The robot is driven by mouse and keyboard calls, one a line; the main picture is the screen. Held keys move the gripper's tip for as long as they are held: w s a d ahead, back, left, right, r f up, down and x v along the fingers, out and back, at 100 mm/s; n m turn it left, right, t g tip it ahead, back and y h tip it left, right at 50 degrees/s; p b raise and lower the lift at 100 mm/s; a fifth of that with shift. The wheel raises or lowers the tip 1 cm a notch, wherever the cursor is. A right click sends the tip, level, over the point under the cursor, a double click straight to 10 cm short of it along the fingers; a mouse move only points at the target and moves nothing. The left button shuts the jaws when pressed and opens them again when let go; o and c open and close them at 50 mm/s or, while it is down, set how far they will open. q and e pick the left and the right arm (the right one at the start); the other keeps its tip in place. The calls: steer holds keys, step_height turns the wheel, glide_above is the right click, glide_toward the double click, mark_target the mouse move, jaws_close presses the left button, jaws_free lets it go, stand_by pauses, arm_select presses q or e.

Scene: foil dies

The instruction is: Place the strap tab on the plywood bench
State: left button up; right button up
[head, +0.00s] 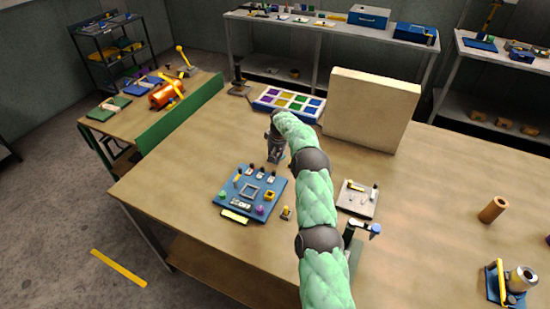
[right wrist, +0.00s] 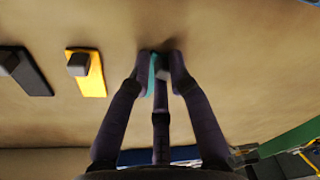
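My right gripper (head: 274,152) points down, low over the plywood bench (head: 180,140) in the head view. In the right wrist view its fingers (right wrist: 162,68) are closed around a small piece with a teal strip and a grey block, which I take for the strap tab (right wrist: 153,74). The fingers hide much of it. I cannot tell whether it touches the bench. A yellow tab (right wrist: 86,73) and a black tab (right wrist: 25,71), each with a grey block, lie on the surface to the left. My left gripper is not in view.
A tray with coloured squares (head: 268,106) and an upright beige block (head: 370,108) stand behind my right gripper. A blue fixture board (head: 223,203) lies in front of it, a small grey plate (head: 350,205) to its right. The bench left of the gripper is clear.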

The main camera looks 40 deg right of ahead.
steer(key=shift+o, duration=0.7)
steer(key=shift+r, duration=0.55)
step_height(320, 180, up, 11)
steer(key=s+p, duration=0.1)
steer(key=shift+s+p, duration=0.35)
steer(key=shift+p, duration=0.05)
steer(key=shift+d, duration=0.1)
